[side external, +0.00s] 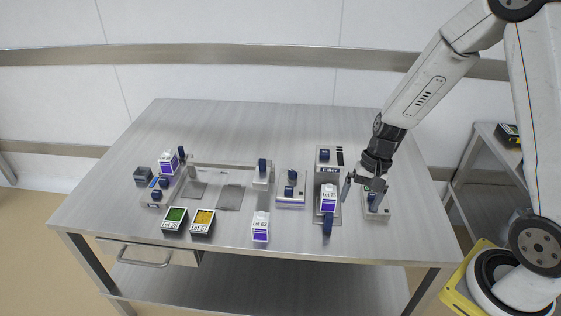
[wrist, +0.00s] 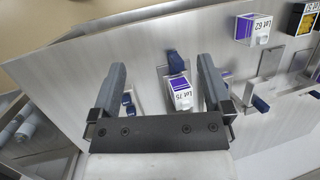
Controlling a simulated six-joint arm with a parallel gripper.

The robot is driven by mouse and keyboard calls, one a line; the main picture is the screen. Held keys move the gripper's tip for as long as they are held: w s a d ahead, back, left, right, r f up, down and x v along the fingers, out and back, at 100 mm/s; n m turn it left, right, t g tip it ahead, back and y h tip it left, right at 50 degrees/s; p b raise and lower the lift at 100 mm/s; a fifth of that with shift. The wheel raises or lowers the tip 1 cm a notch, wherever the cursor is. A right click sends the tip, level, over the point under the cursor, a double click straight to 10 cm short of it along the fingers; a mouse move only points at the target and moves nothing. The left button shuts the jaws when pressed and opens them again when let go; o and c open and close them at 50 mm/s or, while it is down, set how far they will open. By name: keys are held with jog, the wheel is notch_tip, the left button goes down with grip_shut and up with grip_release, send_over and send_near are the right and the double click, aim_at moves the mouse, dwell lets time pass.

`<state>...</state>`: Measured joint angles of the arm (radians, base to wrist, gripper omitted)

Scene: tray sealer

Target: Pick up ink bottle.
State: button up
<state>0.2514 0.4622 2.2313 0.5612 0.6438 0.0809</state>
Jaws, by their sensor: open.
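No thing in view is plainly marked as an ink bottle, so I cannot tell which it is. A white and purple block labelled Lot 75 (side external: 328,197) sits on the Filler station; in the wrist view (wrist: 180,92) it shows between my fingers, nearer the right one. My gripper (side external: 361,190) is open and empty, just right of that block and above a small station (side external: 385,208). Its two fingers show wide apart in the wrist view (wrist: 161,68). A similar block, Lot 62 (side external: 261,227), stands at the table's front edge.
Two black trays, one green (side external: 174,219) and one yellow (side external: 203,221), lie at the front left. Another purple block (side external: 168,163) and a dark grey item (side external: 143,174) are farther left. Blue-knobbed fixtures (side external: 291,190) fill the middle. The table's back (side external: 260,125) is clear.

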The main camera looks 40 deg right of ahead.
jog(key=w+d+f+m+t+y, duration=0.3)
jog(key=w+d+f+m+y, duration=0.2)
jog(key=w+f+m, duration=0.3)
jog(key=m+t, duration=0.6)
jog(key=m, duration=0.3)
send_near(327, 198)
jog(key=shift+y, duration=0.4)
jog(key=w+f, duration=0.1)
jog(key=f, duration=0.2)
jog(key=w+f, duration=0.1)
jog(key=shift+w+d+f, duration=0.15)
jog(key=shift+w+f, duration=0.1)
jog(key=shift+w, duration=0.1)
jog(key=shift+w+d+f+m+t, duration=0.1)
jog(key=shift+d+f+m+t, duration=0.25)
jog(key=shift+d+t, duration=0.2)
jog(key=shift+a, duration=0.1)
jog(key=shift+x, duration=1.25)
jog(key=shift+w, duration=0.1)
jog(key=shift+x, duration=2.6)
jog(key=shift+a+r, duration=0.1)
jog(key=shift+c, duration=0.2)
